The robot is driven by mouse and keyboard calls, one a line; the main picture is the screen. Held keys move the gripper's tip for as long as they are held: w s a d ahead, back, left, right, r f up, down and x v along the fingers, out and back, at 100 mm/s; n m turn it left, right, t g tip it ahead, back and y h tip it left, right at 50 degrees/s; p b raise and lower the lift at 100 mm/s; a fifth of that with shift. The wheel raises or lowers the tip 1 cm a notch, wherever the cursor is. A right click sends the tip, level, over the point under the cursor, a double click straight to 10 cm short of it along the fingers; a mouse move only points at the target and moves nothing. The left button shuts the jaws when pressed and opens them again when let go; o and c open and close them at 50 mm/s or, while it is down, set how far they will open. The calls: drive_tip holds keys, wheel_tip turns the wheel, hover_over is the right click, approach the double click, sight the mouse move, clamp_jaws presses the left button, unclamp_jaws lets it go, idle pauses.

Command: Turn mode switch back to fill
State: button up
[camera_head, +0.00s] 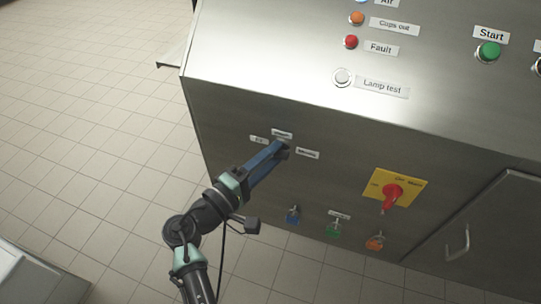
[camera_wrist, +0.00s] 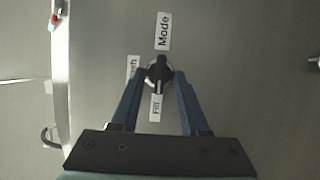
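The mode switch (camera_wrist: 159,72) is a dark round knob with a narrow grip bar on the steel panel. Its bar runs roughly up and down in the wrist view, its lower end close to the Fill label (camera_wrist: 156,108). The Mode label (camera_wrist: 163,31) is above it, and a partly hidden label (camera_wrist: 133,66) ending in "sh" is at its left. My gripper (camera_wrist: 160,74) has its two blue fingers apart, one on each side of the knob, with gaps visible. In the head view my gripper (camera_head: 283,149) reaches the panel and mostly hides the switch.
A red rotary switch on a yellow plate (camera_head: 408,184) is to the right. Several coloured fittings (camera_head: 333,230) stick out below. Lamps, a Lamp test button (camera_head: 342,77) and a green Start button (camera_head: 489,51) are above. Tiled floor at left is open.

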drive_tip(key=v, duration=1.3)
